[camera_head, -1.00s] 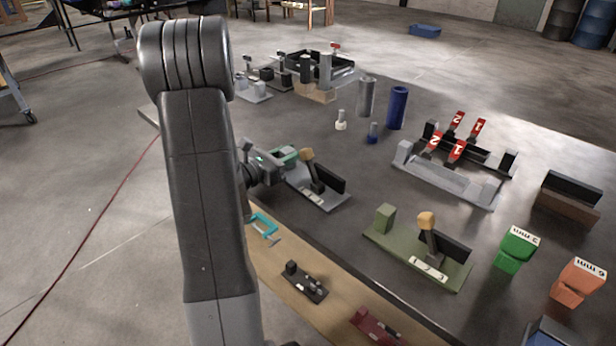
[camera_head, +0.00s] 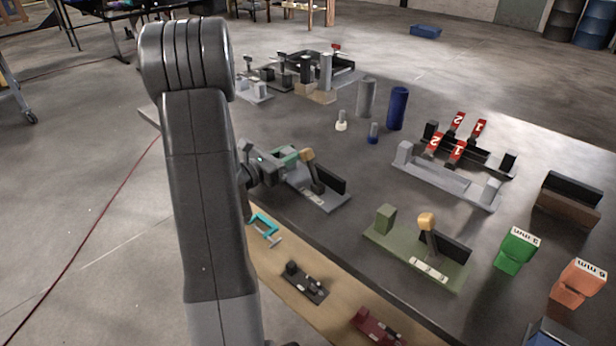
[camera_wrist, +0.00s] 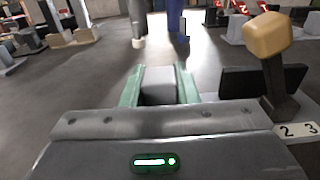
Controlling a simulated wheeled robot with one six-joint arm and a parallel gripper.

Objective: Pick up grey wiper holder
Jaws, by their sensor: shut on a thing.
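The grey wiper holder (camera_head: 325,202) stands on the dark table right beside my gripper. It has a grey base, a dark lever with a tan knob, a dark upright plate and a white number strip. In the wrist view, the grey block (camera_wrist: 158,88) at its end sits between my green fingers, and the lever and knob (camera_wrist: 268,36) show at right. My gripper (camera_head: 291,156) reaches in from the left and is shut on that block. The holder still appears to rest on the table. My arm and gripper hide part of its left end.
A similar green holder (camera_head: 382,248) stands to the front right. Behind are a grey cylinder (camera_head: 366,97), a blue cylinder (camera_head: 397,108) and two small knobbed pieces. A teal clamp (camera_head: 264,226) is at the near edge.

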